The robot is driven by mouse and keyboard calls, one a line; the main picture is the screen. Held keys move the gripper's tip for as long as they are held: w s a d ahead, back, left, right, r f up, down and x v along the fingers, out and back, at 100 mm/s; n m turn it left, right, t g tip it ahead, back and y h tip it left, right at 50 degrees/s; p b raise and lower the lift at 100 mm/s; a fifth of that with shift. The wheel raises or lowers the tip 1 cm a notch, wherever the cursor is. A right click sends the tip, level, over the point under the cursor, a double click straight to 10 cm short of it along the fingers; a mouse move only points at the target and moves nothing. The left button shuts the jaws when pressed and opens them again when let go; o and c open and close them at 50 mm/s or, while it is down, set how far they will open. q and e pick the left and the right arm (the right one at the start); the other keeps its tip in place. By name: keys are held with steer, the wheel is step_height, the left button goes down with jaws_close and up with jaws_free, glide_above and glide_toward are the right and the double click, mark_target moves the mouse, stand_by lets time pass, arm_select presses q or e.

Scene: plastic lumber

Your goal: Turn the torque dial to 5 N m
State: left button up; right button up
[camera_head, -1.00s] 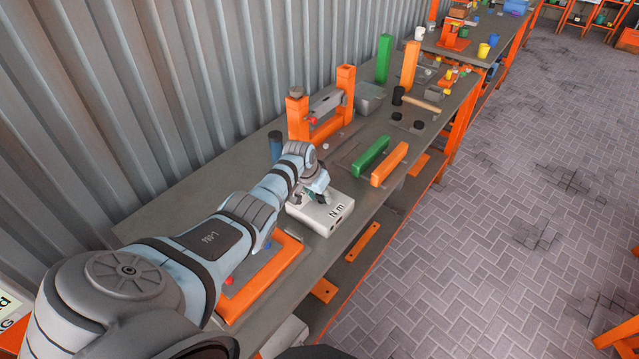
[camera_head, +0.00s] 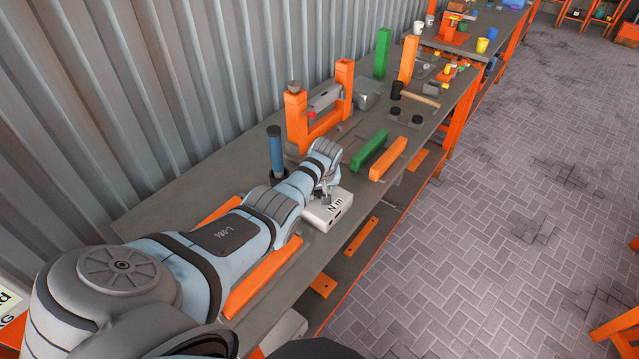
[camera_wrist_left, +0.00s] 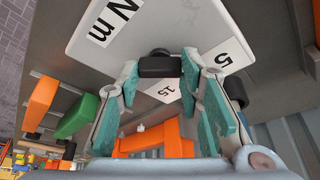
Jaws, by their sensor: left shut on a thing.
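The torque box (camera_head: 325,212) is a pale block marked "N m" near the bench's front edge. In the left wrist view its face (camera_wrist_left: 150,25) fills the top, with labels "N m", "5" (camera_wrist_left: 229,57) and "15" (camera_wrist_left: 168,91). The black dial knob (camera_wrist_left: 160,66) stands out from that face between the two teal-padded fingers. My left gripper (camera_head: 324,194), also in the left wrist view (camera_wrist_left: 160,76), is shut on the knob. The pointer's exact setting cannot be read. My right gripper is not in view.
A blue-handled tool (camera_head: 275,150) stands behind my left arm. An orange frame (camera_head: 297,117) is at the bench's back. A green bar (camera_head: 371,150) and an orange bar (camera_head: 388,158) lie beyond the box. The paved floor at right is open.

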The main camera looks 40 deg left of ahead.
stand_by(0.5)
arm_select(q)
steer(key=o, duration=1.2)
steer(key=shift+c, duration=0.2)
steer(key=shift+r, duration=0.1)
steer(key=v, duration=1.2)
